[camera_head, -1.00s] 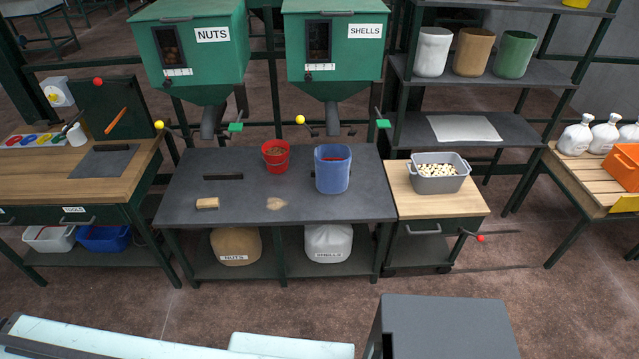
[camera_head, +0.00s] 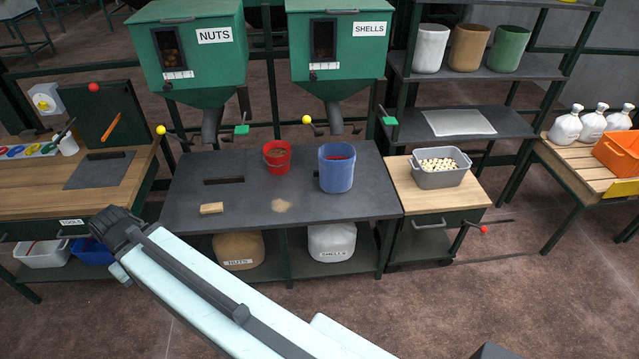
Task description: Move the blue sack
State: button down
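The blue sack (camera_head: 337,167) stands upright and open at the top on the dark workbench (camera_head: 235,214), below the SHELLS hopper (camera_head: 337,45). Something red shows inside its mouth. A pale link of my arm (camera_head: 215,292) rises from the bottom of the picture toward the left and ends in a dark joint in front of the workbench's left end. I see no gripper fingers. My arm is well apart from the blue sack.
A red bucket (camera_head: 277,157) stands left of the sack, and a small wooden block (camera_head: 211,208) lies near the front. A grey bin of pale pieces (camera_head: 440,177) sits on the cabinet to the right. The NUTS hopper (camera_head: 190,50) hangs at left.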

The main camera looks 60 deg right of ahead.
aim_at(337, 161)
jog(key=z, duration=0.1)
jog(key=i, duration=1)
jog(key=u, duration=0.05)
